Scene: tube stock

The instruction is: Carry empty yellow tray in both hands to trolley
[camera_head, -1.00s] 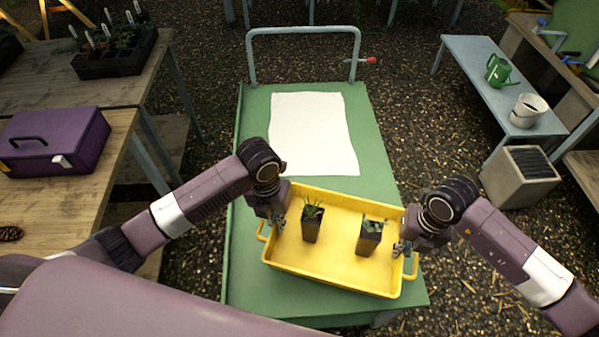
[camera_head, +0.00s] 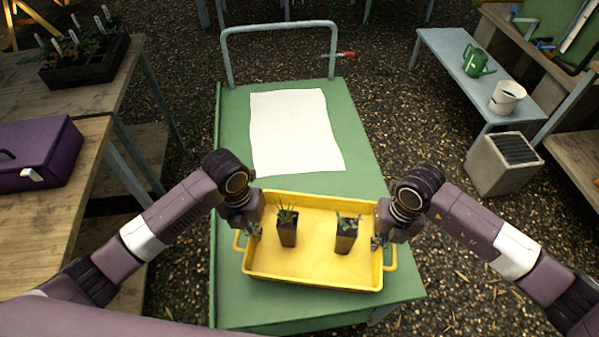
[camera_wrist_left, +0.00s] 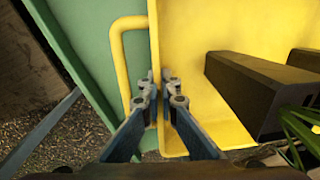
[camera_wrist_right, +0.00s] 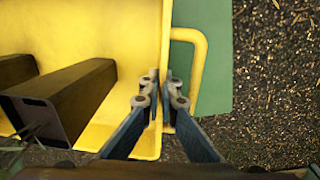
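The yellow tray (camera_head: 315,266) is over the near half of the green trolley top (camera_head: 232,140). It is not empty: two dark pots with small plants, a left one (camera_head: 287,234) and a right one (camera_head: 346,240), stand in it. My left gripper (camera_head: 253,230) is shut on the tray's left wall, and its fingers straddle that wall in the left wrist view (camera_wrist_left: 157,88). My right gripper (camera_head: 379,240) is shut on the right wall, as the right wrist view shows (camera_wrist_right: 161,88). I cannot tell whether the tray's bottom touches the trolley top.
A white sheet (camera_head: 290,130) lies on the trolley beyond the tray. The trolley's handle (camera_head: 278,27) rises at its far end. A wooden bench with a purple box (camera_head: 40,155) stands left. A blue-grey bench (camera_head: 445,65) and a grey bin (camera_head: 500,165) stand right.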

